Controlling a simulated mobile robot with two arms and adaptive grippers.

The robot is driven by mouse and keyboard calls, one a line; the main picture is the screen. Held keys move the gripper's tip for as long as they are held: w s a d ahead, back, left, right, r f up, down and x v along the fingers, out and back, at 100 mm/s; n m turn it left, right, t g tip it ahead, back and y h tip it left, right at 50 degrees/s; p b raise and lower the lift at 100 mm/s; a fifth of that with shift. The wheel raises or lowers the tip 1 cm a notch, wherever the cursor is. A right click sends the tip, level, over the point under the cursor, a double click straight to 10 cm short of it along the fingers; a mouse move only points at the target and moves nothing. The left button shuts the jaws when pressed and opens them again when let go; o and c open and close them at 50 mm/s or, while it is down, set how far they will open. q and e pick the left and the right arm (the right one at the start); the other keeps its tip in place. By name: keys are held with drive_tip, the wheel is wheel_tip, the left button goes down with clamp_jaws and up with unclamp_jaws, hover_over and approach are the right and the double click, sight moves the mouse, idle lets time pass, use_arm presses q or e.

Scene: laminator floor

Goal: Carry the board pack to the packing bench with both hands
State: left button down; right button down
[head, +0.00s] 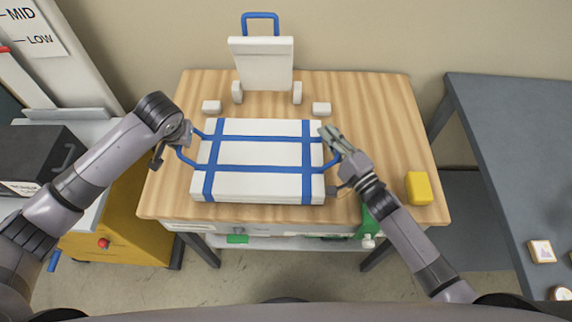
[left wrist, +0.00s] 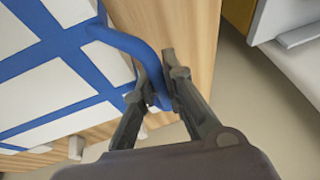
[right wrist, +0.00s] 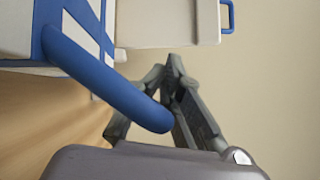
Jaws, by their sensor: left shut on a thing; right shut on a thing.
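The board pack (head: 257,182) is a white flat stack with blue straps and a blue loop handle on each side. It lies level at the wooden table top (head: 385,110); I cannot tell whether it touches it. My left gripper (head: 174,148) is shut on the left handle, which also shows between its fingers in the left wrist view (left wrist: 125,42). My right gripper (head: 333,162) is shut on the right handle, seen in the right wrist view (right wrist: 100,75). The fingers hide part of each handle.
A white upright piece (head: 262,65) with a blue handle stands behind the pack, near small white blocks (head: 211,107). A yellow block (head: 418,188) sits at the table's right front. A dark grey bench (head: 520,150) stands to the right, its visible back area clear, across a gap.

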use_arm(q)
drive_tip(key=shift+a+f+b, duration=0.3)
drive_tip(key=shift+f+b, duration=0.2)
drive_tip(key=shift+f, duration=0.05)
use_arm(e)
drive_tip(key=shift+w+d+f, duration=0.1)
drive_tip(key=shift+d+f, duration=0.2)
drive_tip(key=shift+f, duration=0.4)
use_arm(q)
drive_tip(key=c, duration=2)
unclamp_jaws()
drive_tip(key=shift+r, duration=0.15)
drive_tip(key=shift+c, duration=0.2)
use_arm(e)
drive_tip(key=c, duration=2.1)
unclamp_jaws()
drive_tip(key=shift+r, duration=0.1)
drive_tip(key=shift+c, duration=0.2)
use_arm(q)
drive_tip(key=o, duration=0.4)
drive_tip(key=shift+d, duration=0.25)
drive_tip(key=shift+c, duration=0.2)
use_arm(e)
drive_tip(key=o, duration=0.5)
drive_tip(key=shift+a+r, duration=0.1)
drive_tip(key=shift+a, duration=0.1)
drive_tip(key=shift+c, duration=0.2)
